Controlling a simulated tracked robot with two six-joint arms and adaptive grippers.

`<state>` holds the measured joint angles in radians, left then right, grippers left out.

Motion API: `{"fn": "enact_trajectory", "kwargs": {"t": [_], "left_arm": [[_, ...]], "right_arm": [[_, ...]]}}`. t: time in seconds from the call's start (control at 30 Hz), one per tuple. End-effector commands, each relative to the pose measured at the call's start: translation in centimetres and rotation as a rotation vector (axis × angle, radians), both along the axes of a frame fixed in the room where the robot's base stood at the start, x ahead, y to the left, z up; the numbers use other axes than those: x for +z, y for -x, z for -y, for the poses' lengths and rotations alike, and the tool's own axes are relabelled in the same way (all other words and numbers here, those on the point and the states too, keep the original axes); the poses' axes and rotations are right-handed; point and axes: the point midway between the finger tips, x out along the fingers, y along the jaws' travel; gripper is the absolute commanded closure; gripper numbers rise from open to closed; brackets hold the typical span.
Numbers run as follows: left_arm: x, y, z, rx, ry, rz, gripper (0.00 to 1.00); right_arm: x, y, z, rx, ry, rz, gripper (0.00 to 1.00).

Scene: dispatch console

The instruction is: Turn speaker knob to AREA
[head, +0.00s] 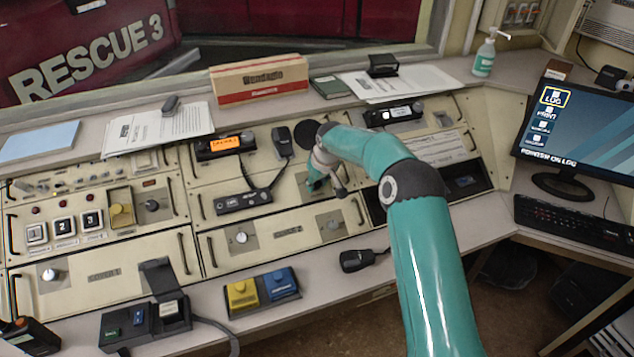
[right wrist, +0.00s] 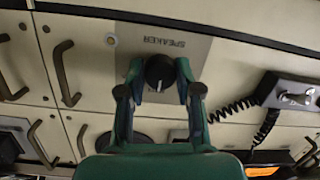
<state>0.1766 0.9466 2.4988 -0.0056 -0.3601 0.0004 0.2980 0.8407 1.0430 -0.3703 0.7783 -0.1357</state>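In the right wrist view a round black knob (right wrist: 160,72) sits on a grey plate (right wrist: 196,50) whose word SPEAKER appears upside down. My right gripper (right wrist: 160,76) has one finger on each side of this knob, with narrow gaps seeming to show between. In the head view my right gripper (head: 326,178) is at the console front and covers part of the panel. An AREA mark and the knob's pointing direction are not readable. My left gripper is not in view.
Panel handles (right wrist: 62,74) stick out on the other side. A radio (head: 226,146) and a hand microphone (head: 282,140) are left of my right gripper in the head view.

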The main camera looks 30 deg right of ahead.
Motion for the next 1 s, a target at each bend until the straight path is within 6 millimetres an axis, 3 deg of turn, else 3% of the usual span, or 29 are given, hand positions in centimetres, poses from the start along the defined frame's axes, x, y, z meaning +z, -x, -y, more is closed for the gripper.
{"fn": "enact_trajectory", "kwargs": {"t": [0.03,0.13,0.57,1.0], "left_arm": [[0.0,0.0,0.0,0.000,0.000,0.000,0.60],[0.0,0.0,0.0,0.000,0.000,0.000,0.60],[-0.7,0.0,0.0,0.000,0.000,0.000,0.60],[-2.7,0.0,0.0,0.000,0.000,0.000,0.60]], "right_arm": [[0.0,0.0,0.0,0.000,0.000,0.000,0.86],[0.0,0.0,0.0,0.000,0.000,0.000,1.00],[-0.1,0.0,0.0,-0.071,-0.044,0.010,1.00],[-0.2,0.1,0.0,-0.364,-0.230,0.055,1.00]]}}
